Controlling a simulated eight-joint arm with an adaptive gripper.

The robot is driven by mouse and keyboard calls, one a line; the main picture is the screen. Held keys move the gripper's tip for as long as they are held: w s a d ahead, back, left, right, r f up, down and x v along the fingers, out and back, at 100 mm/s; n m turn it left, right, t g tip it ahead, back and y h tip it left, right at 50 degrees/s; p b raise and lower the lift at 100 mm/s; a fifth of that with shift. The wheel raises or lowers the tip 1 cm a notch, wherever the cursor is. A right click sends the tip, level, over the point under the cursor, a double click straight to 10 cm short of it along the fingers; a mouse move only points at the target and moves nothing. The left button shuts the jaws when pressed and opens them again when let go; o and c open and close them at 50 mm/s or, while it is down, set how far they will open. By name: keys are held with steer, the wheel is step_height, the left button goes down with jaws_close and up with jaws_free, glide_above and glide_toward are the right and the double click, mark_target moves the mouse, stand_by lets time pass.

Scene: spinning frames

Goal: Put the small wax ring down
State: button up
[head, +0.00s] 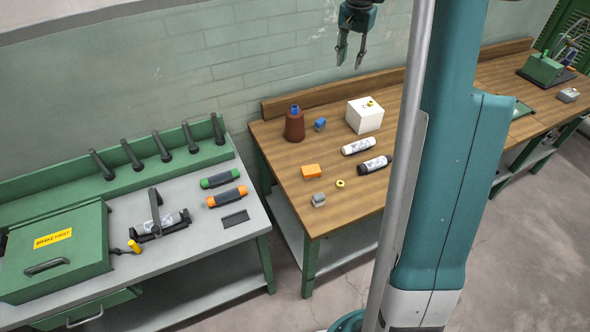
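My gripper (350,66) hangs high in front of the brick wall, above the back edge of the wooden bench (290,213). Its two fingers point down and stand apart, with nothing visible between them. A small yellow ring (340,184) lies flat on the bench, near the front. Another small yellowish ring-like piece (370,103) sits on top of a white box (364,118), below my gripper in the picture. I cannot tell for sure which of the two is the small wax ring.

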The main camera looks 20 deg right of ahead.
steer(key=s+a+r+n+t, duration=0.1)
steer(key=s+a+r+n, duration=0.25)
steer(key=s+a, duration=0.75)
steer(key=s+a+r+n+t, duration=0.2)
steer(key=s+a+r, duration=0.4)
steer(key=a, duration=1)
steer(key=s+a+f+n+t, duration=0.1)
steer(key=s+a+f+n, duration=0.1)
steer(key=s+a, duration=0.3)
steer(key=s+a+f+n+t, duration=0.1)
steer(key=s+a+f, duration=0.3)
steer(key=s, duration=0.6)
steer(key=s+a+f+n, duration=0.3)
steer(key=s+a+f, duration=0.1)
steer(key=s, duration=0.4)
steer(key=shift+a+f+t+y, duration=0.35)
steer(key=shift+a+t+y, duration=0.05)
steer(key=shift+a, duration=0.4)
steer(key=shift+o, duration=0.5)
steer(key=w+d+f+n+g+b, duration=0.3)
steer(key=w+d+f+n+g, duration=0.1)
steer(key=w+d+f+n, duration=0.85)
steer(key=w+d+f+n+g+b, duration=0.1)
steer(key=w+d+f+n+g, duration=0.1)
steer(key=d+f+n, duration=0.7)
steer(key=d+f+g, duration=0.1)
steer(key=d+f, duration=0.4)
steer(key=shift+w+d+f+n+b, duration=0.2)
steer(key=shift+w+d+n+b, duration=0.1)
steer(key=shift+w+b, duration=0.1)
